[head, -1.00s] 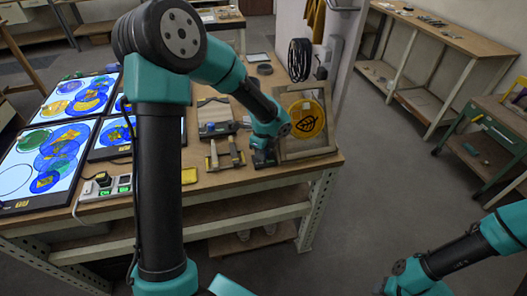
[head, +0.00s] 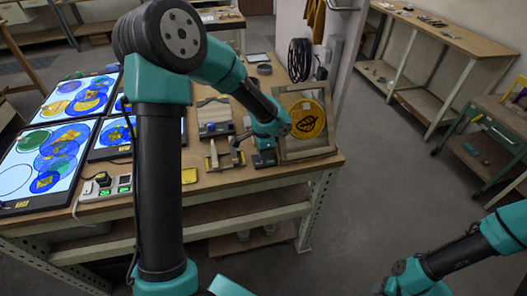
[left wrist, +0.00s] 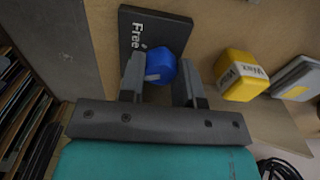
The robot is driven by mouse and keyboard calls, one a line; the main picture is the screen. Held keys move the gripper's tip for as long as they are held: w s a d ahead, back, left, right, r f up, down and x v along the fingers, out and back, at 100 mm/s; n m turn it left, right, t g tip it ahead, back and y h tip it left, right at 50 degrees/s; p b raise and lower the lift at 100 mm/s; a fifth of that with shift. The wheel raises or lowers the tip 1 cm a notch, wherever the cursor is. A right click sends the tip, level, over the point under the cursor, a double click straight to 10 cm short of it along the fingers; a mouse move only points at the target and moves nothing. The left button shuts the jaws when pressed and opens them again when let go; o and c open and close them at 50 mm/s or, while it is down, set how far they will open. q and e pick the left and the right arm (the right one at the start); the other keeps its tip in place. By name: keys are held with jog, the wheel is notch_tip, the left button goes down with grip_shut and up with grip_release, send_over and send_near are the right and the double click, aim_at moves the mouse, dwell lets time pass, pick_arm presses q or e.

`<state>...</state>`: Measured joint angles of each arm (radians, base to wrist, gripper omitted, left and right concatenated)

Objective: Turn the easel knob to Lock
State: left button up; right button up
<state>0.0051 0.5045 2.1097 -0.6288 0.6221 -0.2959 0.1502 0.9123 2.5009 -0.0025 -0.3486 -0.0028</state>
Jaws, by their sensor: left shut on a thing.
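The easel knob (left wrist: 160,67) is blue and sits on a dark plate (left wrist: 128,30) marked "Free" in the left wrist view. My left gripper (left wrist: 160,82) is shut on the knob, with one finger on each side of it. In the head view my left gripper (head: 264,157) is low at the table's right end, beside the wooden easel frame (head: 283,140), and the knob is hidden. The frame bears a yellow disc (head: 306,119) with a leaf drawing. My right gripper (head: 388,289) is at the bottom right, too dark and small to read.
A yellow wax block (left wrist: 243,75) lies close beside the gripper in the left wrist view. Lit panels with coloured glass (head: 57,155) fill the table's left part. A power strip (head: 105,187) is at its front edge. Tools lie left of the gripper.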

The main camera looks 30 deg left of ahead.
pick_arm(q)
jog(key=shift+n, duration=0.8)
jog(key=o, duration=0.9)
jog(key=shift+o, duration=0.2)
jog(key=shift+r, duration=0.1)
notch_tip(320, 180, up, 17)
jog(key=shift+r, duration=0.15)
